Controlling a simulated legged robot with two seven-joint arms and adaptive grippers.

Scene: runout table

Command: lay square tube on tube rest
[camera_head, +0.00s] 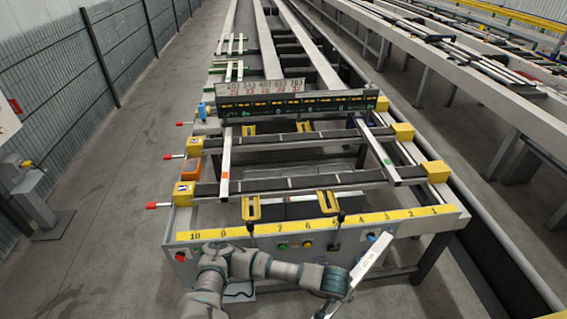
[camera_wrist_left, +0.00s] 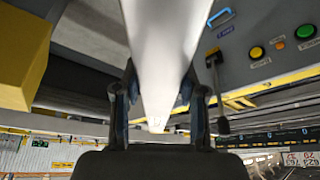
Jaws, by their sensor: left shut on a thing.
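A pale square tube (camera_head: 372,255) is in my left gripper (camera_head: 343,283) at the front of the runout table, tilted up toward the right. In the left wrist view the tube (camera_wrist_left: 165,50) runs away between the two dark fingers of the left gripper (camera_wrist_left: 160,100), which are shut on it. The likely tube rest is the pair of dark cross rails (camera_head: 290,185) with yellow end blocks, behind the front panel. Two other tubes lie across these rails, one at the left (camera_head: 226,160) and one at the right (camera_head: 378,155). My right gripper is not in view.
A yellow numbered scale (camera_head: 320,224) runs along the table's front edge, above a panel with buttons (camera_head: 283,247) and a lever (camera_head: 337,232). Yellow clamps (camera_head: 250,208) stand behind it. Between the two lying tubes the rails are free. A sign board (camera_head: 262,88) stands behind.

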